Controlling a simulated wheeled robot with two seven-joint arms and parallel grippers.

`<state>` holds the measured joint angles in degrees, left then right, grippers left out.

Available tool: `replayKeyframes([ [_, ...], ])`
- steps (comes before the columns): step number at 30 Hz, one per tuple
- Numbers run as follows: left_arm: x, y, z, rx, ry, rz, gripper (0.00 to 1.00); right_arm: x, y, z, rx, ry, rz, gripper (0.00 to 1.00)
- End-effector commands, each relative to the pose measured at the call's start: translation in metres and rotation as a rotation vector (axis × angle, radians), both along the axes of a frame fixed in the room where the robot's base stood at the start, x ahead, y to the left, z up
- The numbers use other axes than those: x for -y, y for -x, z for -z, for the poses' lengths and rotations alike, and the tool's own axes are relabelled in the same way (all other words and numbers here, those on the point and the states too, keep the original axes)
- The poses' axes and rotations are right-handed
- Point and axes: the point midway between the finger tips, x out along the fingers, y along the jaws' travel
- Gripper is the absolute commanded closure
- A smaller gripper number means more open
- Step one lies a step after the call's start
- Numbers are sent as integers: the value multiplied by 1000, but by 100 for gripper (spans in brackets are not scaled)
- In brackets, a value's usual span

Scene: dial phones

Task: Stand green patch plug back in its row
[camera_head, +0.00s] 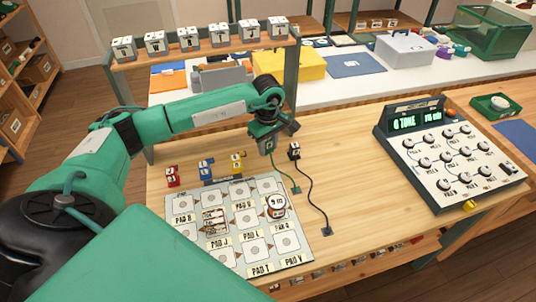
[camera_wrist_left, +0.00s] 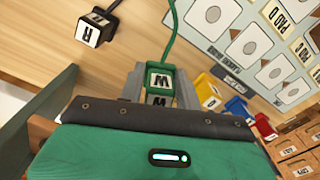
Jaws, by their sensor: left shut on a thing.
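My left gripper (camera_head: 270,143) is shut on the green patch plug (camera_head: 269,149), above the wooden table. In the left wrist view the green plug (camera_wrist_left: 158,78) sits between the fingers of the gripper (camera_wrist_left: 158,86), with a W on its face and its green cord running up the picture. In the head view the cord drops to the table. To the left of the gripper, a row of plugs stands along the back of the pad board: yellow (camera_head: 237,161), blue (camera_head: 206,168) and red (camera_head: 172,177). My right gripper is out of view.
A black plug (camera_head: 294,151) marked R stands just right of the gripper, its cord running forward. The pad board (camera_head: 186,200) carries a round dial and a labelled block. A tone console (camera_head: 455,160) stands at the right. The table between board and console is mostly clear.

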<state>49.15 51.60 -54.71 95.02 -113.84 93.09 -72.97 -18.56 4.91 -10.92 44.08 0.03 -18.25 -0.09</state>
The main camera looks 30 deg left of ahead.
Motion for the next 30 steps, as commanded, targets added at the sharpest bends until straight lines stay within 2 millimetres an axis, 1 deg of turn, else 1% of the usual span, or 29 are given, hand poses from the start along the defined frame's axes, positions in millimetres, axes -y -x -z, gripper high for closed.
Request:
replayKeyframes([
  [1,0,0,5,-2,0,-1,89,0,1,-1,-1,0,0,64],
  [8,0,0,22,-2,-1,0,89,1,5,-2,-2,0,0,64],
  [12,0,0,44,-3,0,-1,89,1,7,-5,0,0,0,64],
  [15,0,0,54,-1,1,-1,89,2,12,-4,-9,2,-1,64],
  [19,0,0,55,1,0,-1,89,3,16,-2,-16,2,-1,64],
  [26,0,0,59,0,0,0,89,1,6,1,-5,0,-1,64],
  [27,0,0,58,0,0,0,64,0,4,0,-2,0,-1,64],
  [29,0,0,58,0,0,0,52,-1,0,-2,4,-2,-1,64],
  [30,0,0,58,0,0,0,45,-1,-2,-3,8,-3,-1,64],
])
